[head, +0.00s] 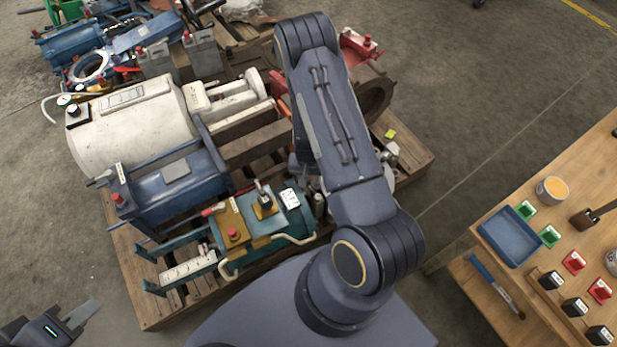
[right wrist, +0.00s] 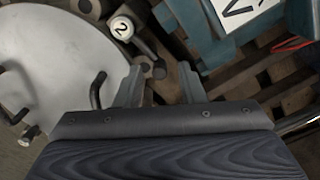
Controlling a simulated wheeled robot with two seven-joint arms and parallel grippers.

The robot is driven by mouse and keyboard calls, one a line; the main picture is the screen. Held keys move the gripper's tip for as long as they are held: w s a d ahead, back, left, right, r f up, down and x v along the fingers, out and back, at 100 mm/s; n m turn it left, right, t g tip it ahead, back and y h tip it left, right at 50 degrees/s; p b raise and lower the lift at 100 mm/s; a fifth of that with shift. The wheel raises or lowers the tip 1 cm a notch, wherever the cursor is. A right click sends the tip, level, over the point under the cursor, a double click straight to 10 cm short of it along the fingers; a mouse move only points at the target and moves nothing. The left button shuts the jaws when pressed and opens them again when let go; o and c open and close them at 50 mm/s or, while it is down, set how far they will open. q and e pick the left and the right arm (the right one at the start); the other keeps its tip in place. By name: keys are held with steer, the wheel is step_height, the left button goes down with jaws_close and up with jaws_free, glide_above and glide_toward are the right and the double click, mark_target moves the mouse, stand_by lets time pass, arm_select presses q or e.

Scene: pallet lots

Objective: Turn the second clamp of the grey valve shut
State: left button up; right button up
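A round knob marked "2" (right wrist: 121,28) on a short dark lever is at the top of the right wrist view. A large pale grey disc (right wrist: 45,65), which looks like part of the grey valve, fills the left of that view, with dark bent handles at its edge. My right gripper (right wrist: 160,75) is open, its two fingers apart below and right of the knob; nothing is clearly gripped. In the head view my right arm hides that gripper and most of the valve; a pale grey part (head: 391,151) shows beside the arm. My left gripper (head: 84,314) is at the lower left, away from the pallet.
A wooden pallet (head: 150,310) bears a white cylinder (head: 135,125), a blue unit (head: 175,185) and a teal unit with a yellow bracket (head: 232,215). A wooden table (head: 570,235) at the right holds a blue tray (head: 510,238) and small red, green and black items. Floor between is clear.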

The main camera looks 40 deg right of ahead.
jaws_close()
steer(key=shift+d, duration=0.1)
steer(key=d+m, duration=0.1)
steer(key=m, duration=0.1)
steer(key=s+d+m, duration=0.1)
steer(key=m, duration=0.3)
steer(key=shift+s+d, duration=0.15)
steer(key=shift+d, duration=0.25)
steer(key=m, duration=0.1)
steer(key=s+d+m, duration=0.1)
steer(key=m, duration=0.1)
steer(key=shift+m, duration=0.3)
steer(key=shift+s+d+m, duration=0.3)
steer(key=shift+s+m, duration=0.3)
steer(key=shift+m, duration=0.6)
